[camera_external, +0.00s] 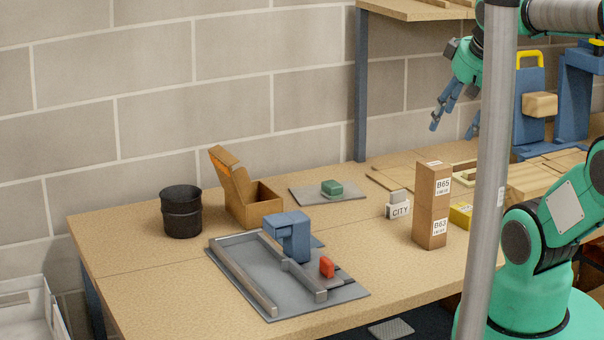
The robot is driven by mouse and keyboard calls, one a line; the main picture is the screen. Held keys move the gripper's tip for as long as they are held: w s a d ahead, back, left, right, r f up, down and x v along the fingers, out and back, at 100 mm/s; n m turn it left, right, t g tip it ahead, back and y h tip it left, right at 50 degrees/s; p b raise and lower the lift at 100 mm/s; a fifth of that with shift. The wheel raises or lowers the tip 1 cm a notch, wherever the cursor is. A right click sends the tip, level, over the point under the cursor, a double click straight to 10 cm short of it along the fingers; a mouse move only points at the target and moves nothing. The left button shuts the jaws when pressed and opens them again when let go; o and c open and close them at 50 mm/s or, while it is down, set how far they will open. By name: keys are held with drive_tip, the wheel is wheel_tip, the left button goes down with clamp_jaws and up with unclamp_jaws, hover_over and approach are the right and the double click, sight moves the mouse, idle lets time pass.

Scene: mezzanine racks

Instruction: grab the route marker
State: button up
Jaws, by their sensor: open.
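A small white holder lettered CITY (398,209), with a grey piece standing in it, is on the table left of a tall cardboard stack. It may be the route marker; no other thing is clearly labelled as one. My gripper (455,125) hangs in the air at the upper right, above and behind the holder. Its blue fingers are spread apart with nothing between them. A grey pole in front hides part of my arm.
The cardboard stack (433,205) labelled B65 and B63 stands close beside the holder. A green block (332,188) lies on a grey plate. A metal fixture (240,270), an open cardboard box (262,203) and a black canister (181,212) are further left.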

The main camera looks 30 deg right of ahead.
drive_tip(key=c, duration=0.4)
drive_tip(key=shift+c, duration=0.2)
drive_tip(key=w+d+n+g+p, duration=0.1)
drive_tip(key=w+d+n, duration=0.15)
drive_tip(key=w, duration=0.55)
drive_tip(key=w+d+f+n+g, duration=0.15)
drive_tip(key=w+n, duration=0.25)
drive_tip(key=w, duration=0.4)
drive_tip(key=w+d+n+p, duration=0.1)
drive_tip(key=w+d+n, duration=0.15)
drive_tip(key=w, duration=0.55)
drive_tip(key=w+d+f+n+g+p, duration=0.1)
drive_tip(key=w+d+f+n, duration=0.3)
drive_tip(key=w+f, duration=0.4)
drive_tip(key=w+d+f+n+g+p, duration=0.1)
drive_tip(key=w+d+f+n+g, duration=0.1)
drive_tip(key=w+d+f+n, duration=0.3)
drive_tip(key=w+f+n, duration=0.1)
drive_tip(key=w+f, duration=0.3)
drive_tip(key=f, duration=0.3)
drive_tip(key=shift+w+d+f, duration=0.2)
drive_tip(key=shift+w+d, duration=0.05)
drive_tip(key=shift+w, duration=0.05)
